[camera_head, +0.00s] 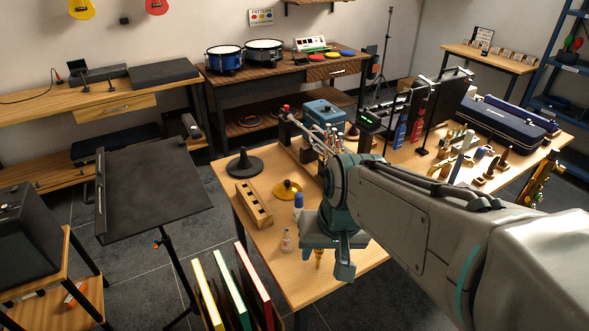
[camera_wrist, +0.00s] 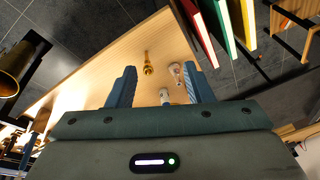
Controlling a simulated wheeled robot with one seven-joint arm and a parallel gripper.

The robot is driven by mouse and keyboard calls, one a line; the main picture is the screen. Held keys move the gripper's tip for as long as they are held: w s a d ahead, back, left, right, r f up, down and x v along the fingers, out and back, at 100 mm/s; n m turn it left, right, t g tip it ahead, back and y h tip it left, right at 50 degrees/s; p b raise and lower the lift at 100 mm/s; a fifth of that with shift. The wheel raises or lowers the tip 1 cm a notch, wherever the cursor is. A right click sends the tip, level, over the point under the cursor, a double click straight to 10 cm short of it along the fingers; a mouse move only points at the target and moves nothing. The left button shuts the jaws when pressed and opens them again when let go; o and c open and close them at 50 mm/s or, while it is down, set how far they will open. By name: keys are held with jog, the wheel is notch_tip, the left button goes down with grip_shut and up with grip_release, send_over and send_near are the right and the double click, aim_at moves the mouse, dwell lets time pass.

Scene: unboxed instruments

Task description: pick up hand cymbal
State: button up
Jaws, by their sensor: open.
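A small yellow brass disc with a dark knob, which looks like the hand cymbal (camera_head: 287,189), lies on the wooden table in the head view, beside a slotted wooden block. I cannot make it out in the wrist view. My gripper (camera_wrist: 159,80) is open, its two blue fingers apart with nothing held between them. In the head view it hangs over the table's near part, to the right of and nearer than the cymbal. A brass mouthpiece-like piece (camera_wrist: 148,65) and a small clear bottle (camera_wrist: 177,72) lie beyond the fingers in the wrist view.
The slotted wooden block (camera_head: 253,205), a black cone-shaped stand (camera_head: 244,163) and a blue-and-white bottle (camera_head: 298,204) stand close to the cymbal. Upright coloured books (camera_head: 229,288) are at the near table edge. A black music stand (camera_head: 155,185) is on the left.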

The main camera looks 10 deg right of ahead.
jog(key=w+a+f+m+t+y+b, duration=0.25)
jog(key=w+m, duration=0.55)
jog(key=w, duration=0.5)
jog(key=w+a+f+m+t+y+b, duration=0.15)
jog(key=w+m+y, duration=0.25)
jog(key=w+m, duration=0.55)
jog(key=m+t, duration=0.4)
jog(key=m, duration=0.5)
send_near(288, 181)
notch_tip(288, 181, up, 6)
jog(key=w+a, duration=0.1)
jog(key=a, duration=0.1)
jog(key=shift+m, duration=0.45)
jog(key=f, duration=0.5)
jog(key=f+b, duration=0.1)
jog(key=f, duration=0.2)
jog(key=shift+w+d, duration=0.3)
jog(key=shift+d, duration=0.1)
jog(key=x, duration=0.7)
jog(key=shift+w+a, duration=0.25)
jog(key=shift+t+y, duration=0.25)
jog(key=shift+t, duration=0.05)
grip_shut()
